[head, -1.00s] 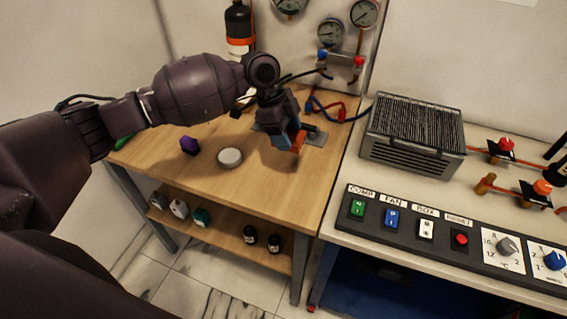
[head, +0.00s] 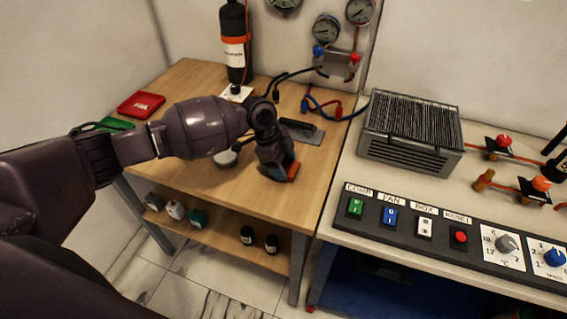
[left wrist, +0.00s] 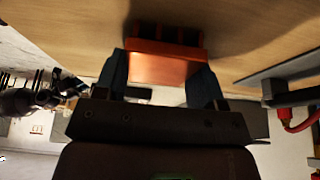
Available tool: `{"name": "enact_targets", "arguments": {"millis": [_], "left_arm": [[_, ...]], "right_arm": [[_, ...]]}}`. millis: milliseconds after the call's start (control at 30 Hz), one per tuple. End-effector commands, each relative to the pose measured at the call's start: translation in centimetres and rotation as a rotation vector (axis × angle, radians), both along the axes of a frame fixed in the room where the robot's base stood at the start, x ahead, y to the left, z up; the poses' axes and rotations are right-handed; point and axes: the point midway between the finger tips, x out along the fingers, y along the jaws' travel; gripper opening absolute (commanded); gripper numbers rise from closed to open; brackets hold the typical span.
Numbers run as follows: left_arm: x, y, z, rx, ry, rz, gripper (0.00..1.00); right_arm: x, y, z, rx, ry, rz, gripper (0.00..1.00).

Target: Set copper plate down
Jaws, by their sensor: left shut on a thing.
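The copper plate (head: 293,172) is a small orange-copper piece near the front right of the wooden table (head: 215,185). My left gripper (head: 280,171) is shut on it and points down at the tabletop. In the left wrist view the copper plate (left wrist: 165,68) sits between the two dark fingers (left wrist: 160,80), with its far edge close to the wood and a shadow beside it. I cannot tell whether it touches the table. My right gripper is not in view.
A grey plate with a black handle (head: 302,130) lies just behind the gripper. A white disc (head: 226,158) is partly hidden by my arm. A red tray (head: 141,104) and a black bottle (head: 236,50) stand farther back. The grilled box (head: 412,135) is right, on the other bench.

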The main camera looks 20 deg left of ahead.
Motion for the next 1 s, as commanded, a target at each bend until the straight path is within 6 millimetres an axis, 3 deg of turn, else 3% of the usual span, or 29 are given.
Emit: {"name": "enact_targets", "arguments": {"millis": [267,300,467,767,1000], "left_arm": [[0.1,0.0,-0.1,-0.001,-0.001,-0.001,0.27],[0.0,0.0,-0.1,0.000,0.000,0.000,0.67],[0.0,0.0,-0.1,0.000,-0.001,0.000,0.89],[0.0,0.0,0.2,0.000,-0.001,0.000,0.89],[0.1,1.1,2.7,0.000,-0.003,0.000,0.89]], "right_arm": [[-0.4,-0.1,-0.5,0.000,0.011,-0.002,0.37],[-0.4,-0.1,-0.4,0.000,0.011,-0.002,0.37],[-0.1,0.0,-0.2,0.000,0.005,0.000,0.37],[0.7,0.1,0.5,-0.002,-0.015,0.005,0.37],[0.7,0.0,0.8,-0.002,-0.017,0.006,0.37]]}}
